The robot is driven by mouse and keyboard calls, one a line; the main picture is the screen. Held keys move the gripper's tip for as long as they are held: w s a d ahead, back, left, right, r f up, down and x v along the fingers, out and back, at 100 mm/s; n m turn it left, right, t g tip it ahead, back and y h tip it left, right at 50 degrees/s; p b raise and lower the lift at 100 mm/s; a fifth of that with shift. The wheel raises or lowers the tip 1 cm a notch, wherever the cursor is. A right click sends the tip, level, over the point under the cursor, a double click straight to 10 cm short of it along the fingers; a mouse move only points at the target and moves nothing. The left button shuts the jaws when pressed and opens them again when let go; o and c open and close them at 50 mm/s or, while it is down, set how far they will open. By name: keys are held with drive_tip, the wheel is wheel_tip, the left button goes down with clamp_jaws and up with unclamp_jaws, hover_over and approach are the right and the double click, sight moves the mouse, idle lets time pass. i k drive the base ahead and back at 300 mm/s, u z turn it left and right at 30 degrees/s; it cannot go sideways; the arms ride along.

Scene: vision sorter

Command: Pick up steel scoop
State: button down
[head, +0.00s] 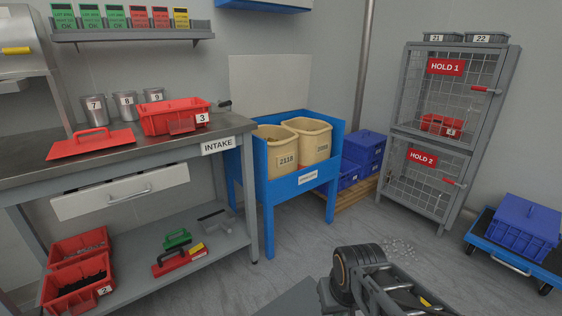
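A grey metal tool with a dark handle (214,220) lies on the lower shelf of the workbench, at its right end; it looks like the steel scoop, but it is too small to be sure. A small dark handle-like piece (224,105) also shows on the bench top behind the red bin, mostly unclear. My gripper (408,292) is low at the bottom of the head view, over the floor and well apart from the bench. Its fingertips cannot be made out clearly, and I see nothing held in it.
A green tool (177,238) and a red tool (178,260) lie beside the grey one. The workbench top (105,168) overhangs the shelf. A blue stand (266,190) with beige tubs stands right of the bench. Small grey bits (398,247) are scattered on the floor.

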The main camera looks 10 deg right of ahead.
sight(219, 105)
drive_tip(key=z, duration=0.55)
drive_tip(key=i, duration=1.75)
drive_tip(key=u, duration=0.55)
